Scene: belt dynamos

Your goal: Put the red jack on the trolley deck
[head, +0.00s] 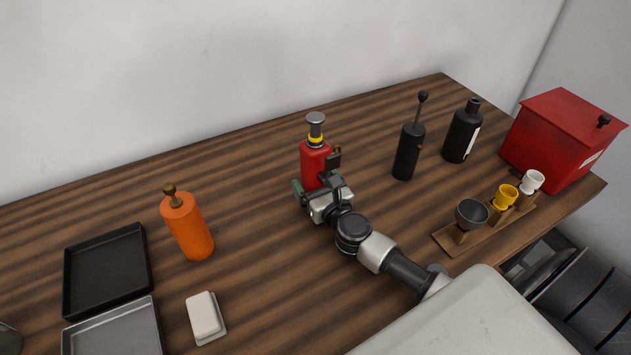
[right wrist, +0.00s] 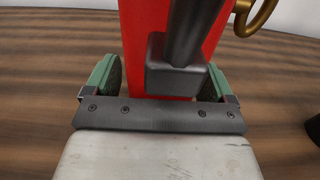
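The red jack (head: 313,166) stands upright on the wooden worktop, with a yellow band and a grey metal cap on top. My right gripper (head: 317,187) is low at its near side. In the right wrist view, the green finger pads (right wrist: 160,82) stand wide apart on both sides of the jack's red body (right wrist: 146,50), with no clear sign that they press on it. A dark lever and block on the jack and a brass ring show close up there. My left gripper is out of view. I cannot identify a trolley deck for certain.
An orange bottle-shaped jack (head: 188,226), black tray (head: 105,270), grey tray (head: 113,330) and soap dish (head: 207,318) are left. Right are a black jack (head: 408,150), black bottle (head: 462,132), wooden cup stand (head: 480,235) and red box (head: 563,138). Dark structure (head: 570,295) lies below the right edge.

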